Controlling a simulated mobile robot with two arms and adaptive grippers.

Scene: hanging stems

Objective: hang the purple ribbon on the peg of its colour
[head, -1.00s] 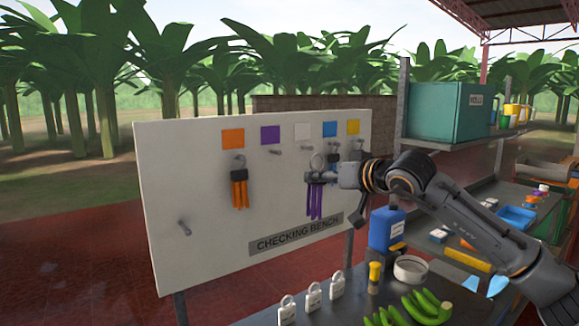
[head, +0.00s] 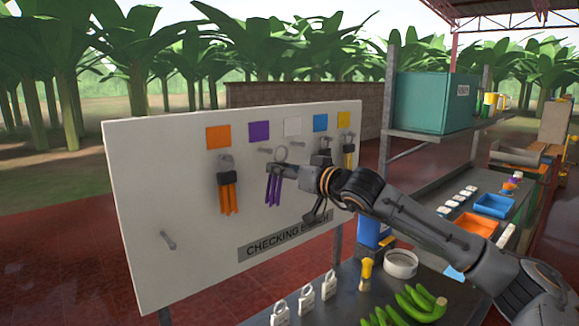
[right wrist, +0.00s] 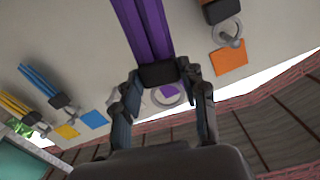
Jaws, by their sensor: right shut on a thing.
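The purple ribbon (head: 273,190) hangs from a dark block with a ring (head: 280,154) on top. My right gripper (head: 279,170) is shut on that block, in front of the white board. In the right wrist view the ribbon (right wrist: 143,28) passes from the block between my fingers (right wrist: 160,74), and the purple square (right wrist: 168,90) shows through the ring. The purple square (head: 259,131) is on the board, up and left of the ring. Its peg (head: 265,151) is just left of the ring; I cannot tell the depth gap. My left gripper is not in view.
An orange ribbon (head: 228,195) hangs under the orange square (head: 218,137). Blue (right wrist: 38,79) and yellow (right wrist: 15,104) ribbons hang on the other side. A bare peg (head: 168,240) is low on the board. White padlocks (head: 305,300) and green bananas (head: 415,303) are on the bench below.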

